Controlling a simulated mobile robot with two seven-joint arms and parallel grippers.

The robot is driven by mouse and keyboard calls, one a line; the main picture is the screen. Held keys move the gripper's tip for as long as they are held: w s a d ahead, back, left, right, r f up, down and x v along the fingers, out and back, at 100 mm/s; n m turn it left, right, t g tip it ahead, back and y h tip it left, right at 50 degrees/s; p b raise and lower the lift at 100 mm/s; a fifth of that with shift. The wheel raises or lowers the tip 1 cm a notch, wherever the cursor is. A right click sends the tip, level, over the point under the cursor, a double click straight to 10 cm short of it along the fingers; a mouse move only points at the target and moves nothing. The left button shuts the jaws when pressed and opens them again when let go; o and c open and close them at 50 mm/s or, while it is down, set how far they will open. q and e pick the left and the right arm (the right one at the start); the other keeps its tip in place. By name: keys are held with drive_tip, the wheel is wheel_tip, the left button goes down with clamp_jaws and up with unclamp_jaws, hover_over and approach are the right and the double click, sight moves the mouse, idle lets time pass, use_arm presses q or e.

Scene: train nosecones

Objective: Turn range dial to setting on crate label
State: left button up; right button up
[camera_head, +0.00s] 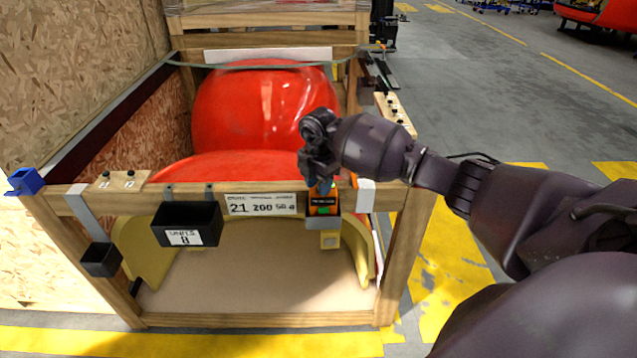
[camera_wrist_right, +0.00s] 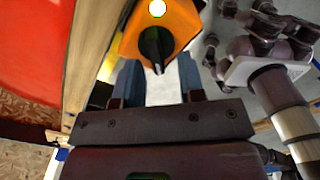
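An orange device (camera_head: 323,201) with a dark face and a small green display sits in a grey holder on the crate's front rail. The right wrist view shows the orange device (camera_wrist_right: 183,22) with its black dial (camera_wrist_right: 156,47) and a bright round spot above it. My right gripper (camera_head: 318,180) is over the top of the device. In the right wrist view its two fingers (camera_wrist_right: 160,72) are apart, with the dial just beyond the gap; I cannot tell whether they touch it. The white crate label (camera_head: 262,204) appears to read "21 200 50", its small print unclear. My left gripper is out of view.
The wooden crate (camera_head: 260,320) holds a red nosecone (camera_head: 250,110). A black bin (camera_head: 188,222) labelled 8 and a smaller black bin (camera_head: 101,259) hang on its front. A blue clamp (camera_head: 25,181) is on the left corner. The floor to the right is open.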

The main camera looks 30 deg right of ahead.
clamp_jaws()
drive_tip(key=shift+s+n, duration=0.1)
drive_tip(key=shift+n, duration=0.5)
drive_tip(key=shift+s+d+n, duration=0.1)
drive_tip(key=shift+d+n, duration=0.05)
drive_tip(key=shift+n, duration=0.85)
drive_tip(key=n, duration=0.2)
drive_tip(key=n+b, duration=0.1)
drive_tip(key=shift+s+d+n, duration=0.15)
drive_tip(key=shift+s+n, duration=0.1)
drive_tip(key=shift+n, duration=0.05)
drive_tip(key=n, duration=0.1)
drive_tip(key=n+b, duration=0.1)
drive_tip(key=n, duration=0.3)
drive_tip(key=shift+s+d, duration=0.2)
drive_tip(key=shift+d, duration=0.15)
drive_tip(key=n, duration=0.2)
drive_tip(key=n+b, duration=0.1)
drive_tip(key=n, duration=0.1)
drive_tip(key=n+b, duration=0.1)
drive_tip(key=n, duration=0.1)
drive_tip(key=shift+d, duration=0.4)
unclamp_jaws()
